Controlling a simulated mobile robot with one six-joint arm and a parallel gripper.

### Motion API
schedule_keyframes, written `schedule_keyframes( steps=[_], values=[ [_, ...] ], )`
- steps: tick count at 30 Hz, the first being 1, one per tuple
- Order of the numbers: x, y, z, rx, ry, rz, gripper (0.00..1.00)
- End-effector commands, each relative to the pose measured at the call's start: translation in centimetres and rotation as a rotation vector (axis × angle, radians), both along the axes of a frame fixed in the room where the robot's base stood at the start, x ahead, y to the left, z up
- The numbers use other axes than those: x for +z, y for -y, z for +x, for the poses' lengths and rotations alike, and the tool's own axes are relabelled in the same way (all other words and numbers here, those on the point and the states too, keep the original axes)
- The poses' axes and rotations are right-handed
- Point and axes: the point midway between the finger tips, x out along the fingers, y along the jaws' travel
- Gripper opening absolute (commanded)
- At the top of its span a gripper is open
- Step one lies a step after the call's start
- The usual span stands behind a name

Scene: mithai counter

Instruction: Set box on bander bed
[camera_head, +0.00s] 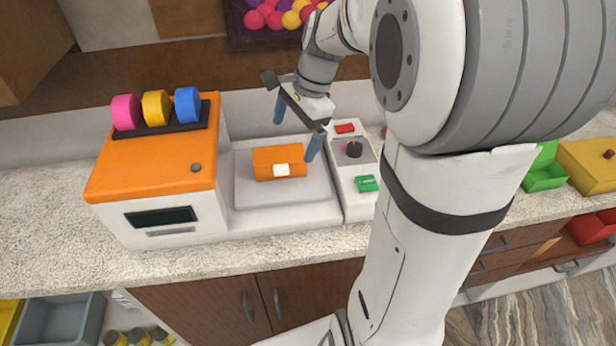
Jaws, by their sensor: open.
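An orange box (266,164) with a white patch (281,170) on its front side rests on the flat grey bed (285,196) of the bander. The bander's orange-topped housing (150,178) stands left of the bed, and its control strip (352,190) with a red button, a dark knob and a green button is on the right. My gripper (298,129) is above and behind the box, with its two blue fingers spread apart. The fingers are empty. The right finger is near the box's right side; I cannot tell whether it touches.
Pink, yellow and blue rolls (156,108) sit on top of the housing. Green (545,172), yellow (588,165) and red (590,228) boxes or bins are at the right. A grey bin (60,322) is below at lower left. My arm hides the counter's middle right.

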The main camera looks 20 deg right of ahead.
Motion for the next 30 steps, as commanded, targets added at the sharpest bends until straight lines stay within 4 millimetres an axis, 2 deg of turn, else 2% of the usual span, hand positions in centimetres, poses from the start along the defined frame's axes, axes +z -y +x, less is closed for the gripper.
schedule_keyframes(
  steps=[1, 6, 9, 13, 19, 30],
  values=[
    [0.6, -0.7, -2.0, 0.118, 0.047, -0.045, 1.0],
    [0.9, -1.9, -8.0, 0.554, 0.18, -0.209, 1.0],
    [0.6, -2.2, -11.2, 0.8, 0.243, -0.303, 1.0],
    [-0.1, -2.3, -14.2, 1.052, 0.296, -0.4, 1.0],
    [-0.7, -2.5, -16.2, 1.246, 0.328, -0.475, 1.0],
    [-0.8, -2.5, -16.3, 1.263, 0.331, -0.48, 1.0]
  ],
)
